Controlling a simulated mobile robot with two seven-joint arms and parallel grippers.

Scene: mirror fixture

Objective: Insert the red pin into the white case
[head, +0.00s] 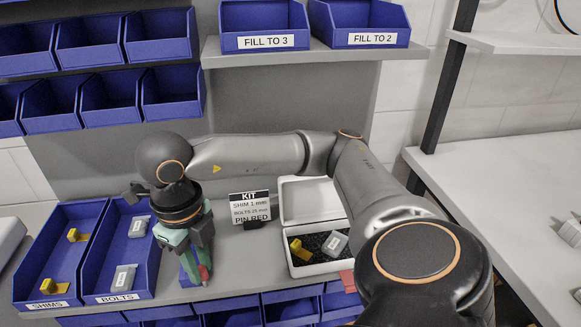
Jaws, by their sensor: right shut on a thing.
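The white case (288,266) stands open on the grey bench, its lid (310,200) raised at the back. In its dark-lined inside lie a yellow piece (299,249) and a grey piece (334,243). My right gripper (197,266) points down to the left of the case, between it and the blue BOLTS bin. It is shut on the red pin (204,275), whose lower part shows below the teal fingers. The rest of the pin is hidden by the fingers. My left gripper is not in view.
The blue SHIMS bin (62,301) and BOLTS bin (118,297) stand at left with yellow and grey pieces. A KIT sign (250,208) reading PIN RED stands behind, between gripper and case. A reddish piece (347,280) lies by the case's front right. Bench between gripper and case looks clear.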

